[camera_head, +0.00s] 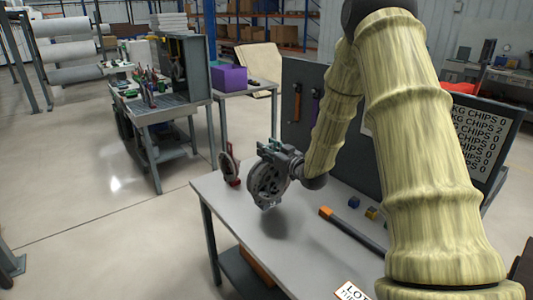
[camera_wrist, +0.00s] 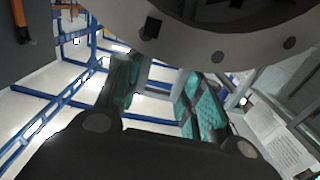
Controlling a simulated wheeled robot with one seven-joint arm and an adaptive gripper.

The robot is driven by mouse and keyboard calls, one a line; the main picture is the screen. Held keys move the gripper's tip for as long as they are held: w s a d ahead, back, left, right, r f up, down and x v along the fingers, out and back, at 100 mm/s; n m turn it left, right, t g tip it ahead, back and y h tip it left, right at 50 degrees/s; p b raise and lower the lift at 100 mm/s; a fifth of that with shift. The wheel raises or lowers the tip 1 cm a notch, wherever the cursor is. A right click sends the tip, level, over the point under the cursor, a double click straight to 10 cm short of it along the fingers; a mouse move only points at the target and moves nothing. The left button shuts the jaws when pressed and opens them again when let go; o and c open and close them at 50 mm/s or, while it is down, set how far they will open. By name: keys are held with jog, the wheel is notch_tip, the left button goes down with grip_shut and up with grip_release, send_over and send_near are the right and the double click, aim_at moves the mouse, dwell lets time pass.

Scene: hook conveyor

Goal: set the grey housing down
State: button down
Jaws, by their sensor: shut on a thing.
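The grey housing (camera_head: 267,183) is a round, ring-like metal part with holes. It hangs upright from my gripper (camera_head: 272,149) over the left part of the grey table (camera_head: 315,255). A soft shadow lies on the tabletop below and right of it, and the housing looks a little above the surface; the exact gap is hard to tell. In the wrist view the housing's rim (camera_wrist: 205,45) fills the top. The teal finger pads of my gripper (camera_wrist: 160,88) show below the rim; their contact with the housing is partly hidden.
A second round grey part with a red stand (camera_head: 229,166) is at the table's left end, close to the housing. An orange-tipped dark bar (camera_head: 350,228) and small blue (camera_head: 353,202) and yellow (camera_head: 371,213) blocks lie to the right. A dark tool panel (camera_head: 300,75) stands behind.

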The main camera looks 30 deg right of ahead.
jog(key=shift+w+d+p, duration=0.15)
jog(key=shift+w+d, duration=0.05)
jog(key=shift+w, duration=0.35)
jog(key=shift+w+d+p, duration=0.15)
jog(key=shift+w, duration=0.4)
jog(key=shift+f+p, duration=0.55)
jog(key=shift+f, duration=1.2)
jog(key=shift+f, duration=0.1)
jog(key=c, duration=0.9)
grip_release()
jog(key=shift+s, duration=0.1)
jog(key=shift+s+d+b, duration=0.15)
jog(key=shift+s+b, duration=0.3)
jog(key=shift+s, duration=1.55)
jog(key=shift+s+d+b, duration=0.15)
jog(key=shift+s+b, duration=0.35)
jog(key=shift+s, duration=1.5)
jog(key=shift+s+d+b, duration=0.15)
jog(key=shift+s+b, duration=0.3)
jog(key=shift+s, duration=1.55)
